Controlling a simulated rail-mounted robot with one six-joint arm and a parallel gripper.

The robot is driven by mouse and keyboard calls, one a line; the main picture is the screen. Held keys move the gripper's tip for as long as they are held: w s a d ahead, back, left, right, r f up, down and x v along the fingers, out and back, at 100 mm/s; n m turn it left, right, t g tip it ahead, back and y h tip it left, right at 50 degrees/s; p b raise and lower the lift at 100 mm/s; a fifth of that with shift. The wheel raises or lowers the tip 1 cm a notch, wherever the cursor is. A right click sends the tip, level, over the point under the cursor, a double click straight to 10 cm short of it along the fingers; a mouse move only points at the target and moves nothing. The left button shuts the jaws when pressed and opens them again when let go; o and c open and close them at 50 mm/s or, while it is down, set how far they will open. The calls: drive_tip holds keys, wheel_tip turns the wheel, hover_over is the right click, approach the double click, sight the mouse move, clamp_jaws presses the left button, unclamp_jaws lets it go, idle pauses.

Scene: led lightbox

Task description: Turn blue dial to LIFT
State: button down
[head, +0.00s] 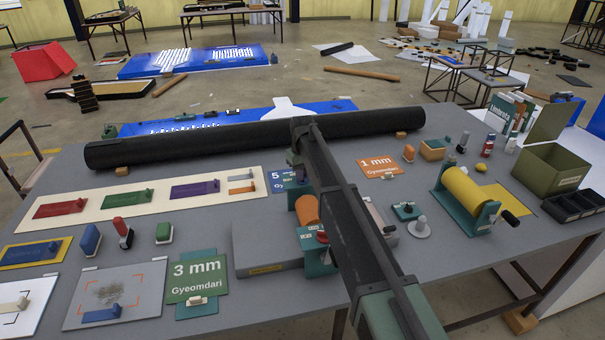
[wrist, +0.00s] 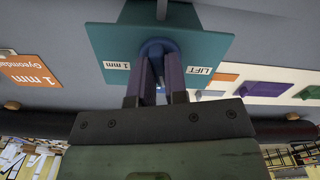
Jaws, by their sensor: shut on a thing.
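The blue dial (wrist: 157,47) is at the middle of a teal panel (wrist: 110,42) in the wrist view. The panel has a "1 mm" label (wrist: 117,65) on the left and a "LIFT" label (wrist: 199,71) on the right. My gripper (wrist: 159,72) is shut on the dial, one finger on each side. The fingers cover much of it, so I cannot tell where its pointer stands.
A long black tube (head: 210,145) lies across the back of the table. A yellow roll on a teal stand (head: 468,195) and a green bin (head: 550,168) are at right. Colour swatches (head: 128,197) and a "3 mm" card (head: 197,279) are at left.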

drive_tip(key=n, duration=0.5)
drive_tip(key=shift+n, duration=0.3)
drive_tip(key=n, duration=0.4)
drive_tip(key=shift+n, duration=0.3)
drive_tip(key=c, duration=1.1)
unclamp_jaws()
drive_tip(key=shift+c, duration=0.2)
drive_tip(key=shift+r, duration=0.1)
wheel_tip(320, 180, up, 11)
drive_tip(key=p, duration=1.1)
